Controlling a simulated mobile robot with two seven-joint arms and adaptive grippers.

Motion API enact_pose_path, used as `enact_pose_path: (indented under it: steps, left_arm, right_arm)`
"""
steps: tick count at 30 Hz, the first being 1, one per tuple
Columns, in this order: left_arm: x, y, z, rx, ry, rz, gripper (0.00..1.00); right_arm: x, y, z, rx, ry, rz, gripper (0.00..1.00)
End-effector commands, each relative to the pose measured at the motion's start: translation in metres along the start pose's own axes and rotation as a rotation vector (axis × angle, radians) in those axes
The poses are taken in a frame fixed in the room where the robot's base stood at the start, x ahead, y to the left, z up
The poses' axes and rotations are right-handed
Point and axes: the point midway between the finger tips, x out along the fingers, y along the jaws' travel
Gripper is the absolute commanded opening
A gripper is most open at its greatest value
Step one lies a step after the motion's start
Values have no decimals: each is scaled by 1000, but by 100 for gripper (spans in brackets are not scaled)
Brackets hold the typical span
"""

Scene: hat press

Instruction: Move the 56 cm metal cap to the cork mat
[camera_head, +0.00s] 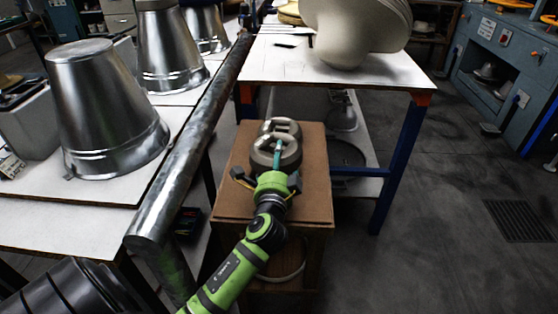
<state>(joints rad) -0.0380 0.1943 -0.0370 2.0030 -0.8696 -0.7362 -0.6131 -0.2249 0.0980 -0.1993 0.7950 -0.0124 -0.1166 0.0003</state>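Two grey metal pieces with loop-like tops, one behind the other, sit on the brown top (315,185) of a small wooden stand. I take the nearer one (262,159) to be a metal cap; no 56 cm marking can be read. The brown top may be the cork mat, but I cannot tell it from bare wood. My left gripper (278,150) reaches over the stand from below, with its tip at the nearer metal piece. My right gripper is not in view.
Large metal bucket-shaped forms (100,110) stand on the white table at left. A thick metal pipe (190,145) runs alongside. A white table (270,65) behind holds a big cream form (345,40). Floor at right is open, near a blue machine (505,50).

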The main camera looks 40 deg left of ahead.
Motion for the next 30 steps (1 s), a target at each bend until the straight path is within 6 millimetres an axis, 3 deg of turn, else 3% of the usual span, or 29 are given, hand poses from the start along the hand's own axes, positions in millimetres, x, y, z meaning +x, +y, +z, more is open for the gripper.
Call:
enact_pose_path:
  steps: [15, 21, 30]
  left_arm:
    - [1, -19, 0, 0, 1, -19, 85]
    - [-41, -13, 0, -1, 2, -13, 85]
    - [-101, -11, 0, -1, 1, -12, 85]
  right_arm:
    - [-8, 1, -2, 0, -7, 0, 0]
    - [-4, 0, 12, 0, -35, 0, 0]
    - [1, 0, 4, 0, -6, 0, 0]
